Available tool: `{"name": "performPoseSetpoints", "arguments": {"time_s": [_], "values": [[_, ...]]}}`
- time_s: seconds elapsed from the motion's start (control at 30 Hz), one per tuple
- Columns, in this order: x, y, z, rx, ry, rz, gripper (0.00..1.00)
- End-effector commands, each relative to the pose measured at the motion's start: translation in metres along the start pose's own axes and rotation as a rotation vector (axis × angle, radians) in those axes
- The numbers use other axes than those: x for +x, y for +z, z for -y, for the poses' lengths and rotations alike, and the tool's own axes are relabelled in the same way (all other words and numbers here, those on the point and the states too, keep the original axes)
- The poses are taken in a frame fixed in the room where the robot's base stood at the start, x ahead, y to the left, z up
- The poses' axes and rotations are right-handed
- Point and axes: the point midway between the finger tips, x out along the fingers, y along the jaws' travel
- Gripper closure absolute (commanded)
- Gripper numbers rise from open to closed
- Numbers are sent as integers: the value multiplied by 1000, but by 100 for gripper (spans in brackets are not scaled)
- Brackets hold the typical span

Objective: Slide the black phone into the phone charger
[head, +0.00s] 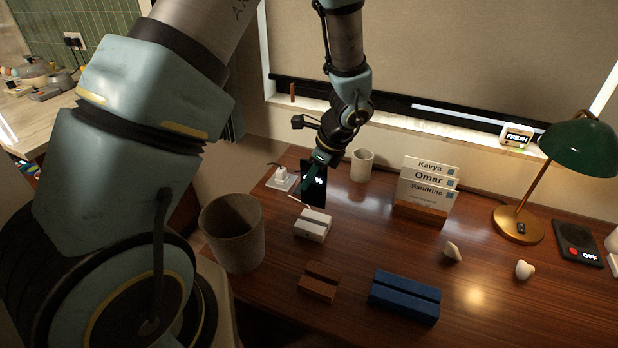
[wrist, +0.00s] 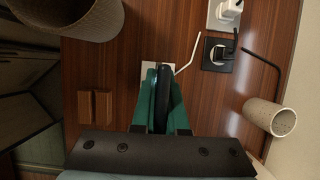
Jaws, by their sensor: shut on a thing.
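My gripper (head: 314,172) is shut on the black phone (head: 318,190), which hangs upright below the fingers with a small white mark on its face. In the wrist view, the green fingers (wrist: 161,92) pinch the phone (wrist: 162,88), seen edge-on. The phone charger (head: 313,228) is a small white slotted block with a white cable, standing on the desk. In the head view, the phone is just behind and above it. In the wrist view, the charger (wrist: 149,69) is mostly hidden by the fingers and phone.
A brown slotted block (head: 318,285) and a blue slotted block (head: 404,300) lie in front. A bin (head: 233,235) stands at left. A cup (head: 362,165), a card holder (head: 424,205) and a green lamp (head: 580,145) are to the right. Sockets (head: 281,178) sit behind left.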

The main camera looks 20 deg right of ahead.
Motion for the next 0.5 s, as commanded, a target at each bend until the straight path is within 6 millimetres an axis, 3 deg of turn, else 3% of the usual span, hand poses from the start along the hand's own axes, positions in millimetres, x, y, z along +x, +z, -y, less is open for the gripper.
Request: {"name": "performPoseSetpoints", "arguments": {"time_s": [0.5], "values": [[30,-12,0,1,0,1,100]]}}
